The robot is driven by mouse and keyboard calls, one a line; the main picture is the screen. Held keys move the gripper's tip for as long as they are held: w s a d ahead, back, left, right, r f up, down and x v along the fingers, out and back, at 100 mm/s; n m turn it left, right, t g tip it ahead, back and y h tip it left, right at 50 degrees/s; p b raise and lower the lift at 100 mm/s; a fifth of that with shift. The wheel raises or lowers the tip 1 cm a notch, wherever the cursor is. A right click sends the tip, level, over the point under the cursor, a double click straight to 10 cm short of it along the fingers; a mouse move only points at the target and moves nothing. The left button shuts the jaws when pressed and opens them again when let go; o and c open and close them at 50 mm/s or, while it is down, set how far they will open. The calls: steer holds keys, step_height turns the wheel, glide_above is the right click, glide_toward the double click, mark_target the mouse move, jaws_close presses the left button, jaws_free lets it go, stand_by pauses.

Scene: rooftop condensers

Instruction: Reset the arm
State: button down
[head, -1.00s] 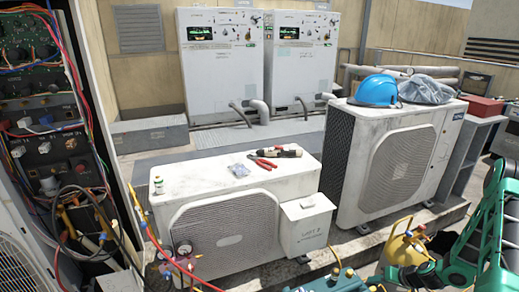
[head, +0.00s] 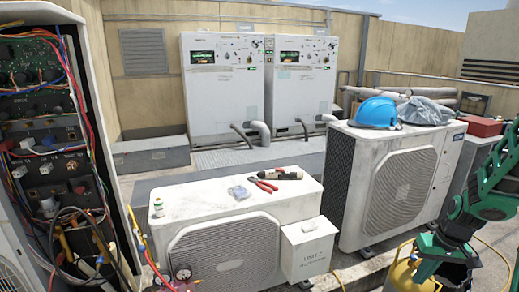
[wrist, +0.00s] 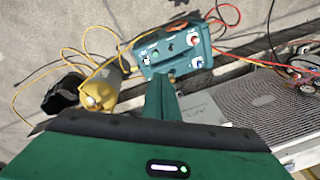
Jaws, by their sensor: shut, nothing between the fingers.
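My arm (head: 485,190) is green and black and reaches down at the right edge of the head view, in front of the right condenser. My gripper (wrist: 161,84) shows in the wrist view as a narrow green shape beyond the wide green and dark wrist body. Its fingers are together with nothing between them. It points down past the green pump box (wrist: 172,48) and the yellow cylinder (wrist: 100,86), and appears apart from both. In the head view my gripper's tips are hard to make out at the lower right.
A near condenser (head: 185,235) carries red pliers (head: 264,186), a dark cylindrical tool (head: 288,173) and a small bottle (head: 158,207). The right condenser (head: 350,140) holds a blue helmet (head: 377,112). An open wiring cabinet (head: 90,110) stands left. Hoses cross the floor below my gripper.

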steer(key=s+a+r+m, duration=0.2)
steer(key=s+r, duration=0.6)
steer(key=s, duration=0.4)
steer(key=s+a+r+m+g+h, duration=0.1)
steer(key=s+a+r, duration=0.3)
steer(key=s+r, duration=0.4)
steer(key=s+m, duration=0.1)
steer(key=s, duration=0.3)
steer(key=shift+a+m+g, duration=0.3)
steer(key=shift+a, duration=0.1)
steer(key=shift+w+f, duration=0.2)
steer(key=shift+w, duration=0.4)
